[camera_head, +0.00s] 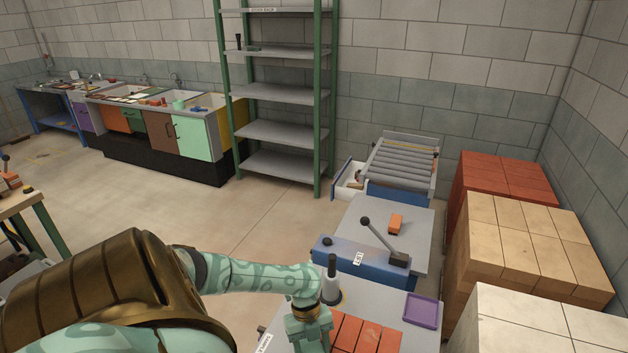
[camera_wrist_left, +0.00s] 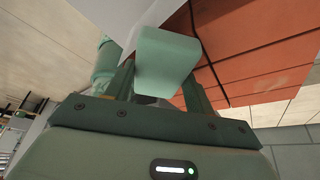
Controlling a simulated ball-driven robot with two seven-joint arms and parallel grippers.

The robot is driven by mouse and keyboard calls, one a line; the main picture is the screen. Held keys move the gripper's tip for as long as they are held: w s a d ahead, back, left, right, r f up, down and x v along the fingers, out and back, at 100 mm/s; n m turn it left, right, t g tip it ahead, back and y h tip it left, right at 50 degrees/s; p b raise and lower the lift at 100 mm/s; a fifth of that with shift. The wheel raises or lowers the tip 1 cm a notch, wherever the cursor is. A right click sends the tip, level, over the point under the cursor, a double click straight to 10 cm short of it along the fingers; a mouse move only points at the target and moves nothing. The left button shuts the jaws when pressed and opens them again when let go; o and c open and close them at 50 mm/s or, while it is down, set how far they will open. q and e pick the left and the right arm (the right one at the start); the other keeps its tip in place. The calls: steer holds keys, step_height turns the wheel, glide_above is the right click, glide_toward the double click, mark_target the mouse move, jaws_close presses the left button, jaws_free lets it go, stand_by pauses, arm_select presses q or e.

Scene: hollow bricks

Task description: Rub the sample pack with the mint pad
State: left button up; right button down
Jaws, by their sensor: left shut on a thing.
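My left gripper (camera_head: 308,335) is at the bottom middle of the head view, over the grey bench, just left of a group of red bricks (camera_head: 364,334) lying side by side. I take these bricks to be the sample pack. In the left wrist view my left gripper (camera_wrist_left: 158,88) is shut on the mint pad (camera_wrist_left: 166,62), a pale green block between its fingers. The red bricks (camera_wrist_left: 262,62) fill the upper right there, close beside the pad. I cannot tell whether the pad touches them. I cannot make out the pad in the head view. My right gripper is out of view.
A black-handled upright tool (camera_head: 331,280) stands just behind the left gripper. A purple tray (camera_head: 422,310) lies right of the bricks. A blue-fronted lever bench (camera_head: 362,262) holds an orange brick (camera_head: 395,224). Tall brick stacks (camera_head: 535,245) stand at right. Open floor lies left.

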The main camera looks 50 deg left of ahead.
arm_select(q)
steer(key=shift+r+p, duration=2.5)
steer(key=shift+r, duration=0.45)
steer(key=shift+r, duration=0.15)
step_height(320, 180, up, 3)
steer(key=p, duration=0.2)
steer(key=shift+p, duration=0.35)
